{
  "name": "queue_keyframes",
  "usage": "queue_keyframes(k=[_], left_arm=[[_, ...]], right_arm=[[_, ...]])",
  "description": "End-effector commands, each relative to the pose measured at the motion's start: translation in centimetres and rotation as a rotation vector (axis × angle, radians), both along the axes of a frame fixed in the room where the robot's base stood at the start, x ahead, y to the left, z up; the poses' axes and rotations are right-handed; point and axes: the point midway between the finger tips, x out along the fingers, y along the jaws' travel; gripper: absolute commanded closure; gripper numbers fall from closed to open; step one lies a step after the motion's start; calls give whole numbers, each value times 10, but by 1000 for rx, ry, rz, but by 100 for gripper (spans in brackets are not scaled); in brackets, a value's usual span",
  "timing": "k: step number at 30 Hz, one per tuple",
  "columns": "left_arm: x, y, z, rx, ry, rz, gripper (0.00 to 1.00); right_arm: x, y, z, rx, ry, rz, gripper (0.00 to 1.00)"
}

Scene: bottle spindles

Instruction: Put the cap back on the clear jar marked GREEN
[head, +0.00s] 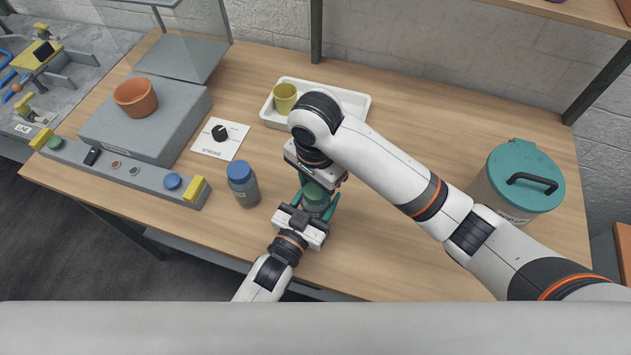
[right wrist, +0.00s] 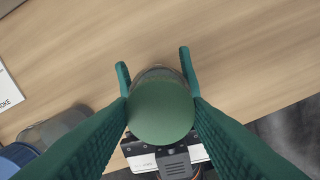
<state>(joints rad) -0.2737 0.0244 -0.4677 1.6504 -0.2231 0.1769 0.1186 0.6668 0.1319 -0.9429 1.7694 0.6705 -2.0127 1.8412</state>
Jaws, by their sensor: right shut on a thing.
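The clear jar (right wrist: 157,72) stands upright on the table between the teal fingers of my left gripper (head: 318,209); its lower part and any label are hidden. The green cap (right wrist: 160,112) shows from above in the right wrist view, over the jar, and also in the head view (head: 315,193). My right gripper (right wrist: 161,108) comes down from above and is shut on the cap, one finger on each side. My left gripper reaches in from the near side, low, around the jar. I cannot tell whether the cap touches the jar's rim.
A blue-capped bottle (head: 243,185) stands close left of the jar. Behind are a white tray (head: 353,105) with a yellow cup (head: 285,98) and a marked dial card (head: 220,139). A lidded bin (head: 518,182) stands at right, a grey machine with an orange bowl (head: 135,97) at left.

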Motion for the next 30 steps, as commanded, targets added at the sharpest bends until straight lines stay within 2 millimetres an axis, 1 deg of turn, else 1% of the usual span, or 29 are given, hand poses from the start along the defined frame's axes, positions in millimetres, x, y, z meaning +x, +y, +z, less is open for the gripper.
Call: queue_keyframes(k=[1,6,9,12,15,18,26,27,29,30], left_arm=[[0,0,-1,1,2,0,100],[0,0,-1,1,2,0,100],[0,0,-1,1,2,0,100],[0,0,-1,1,3,0,100],[0,0,-1,1,3,0,100],[0,0,-1,1,3,0,100],[-1,0,-1,1,3,0,100],[-1,0,-1,1,3,0,100],[-1,0,-1,1,3,0,100],[-1,0,-1,1,3,0,100]], right_arm=[[1,0,1,0,-3,-104,77],[1,0,1,-1,-4,-480,77],[1,0,1,0,-4,-686,77],[1,0,0,0,-4,-846,77],[1,0,0,0,-4,-946,77],[1,0,0,0,-4,-987,77],[1,-1,0,0,-5,-990,77],[1,-1,0,0,-5,-990,51],[1,0,0,0,-4,-989,42],[1,0,0,0,-4,-989,35]])
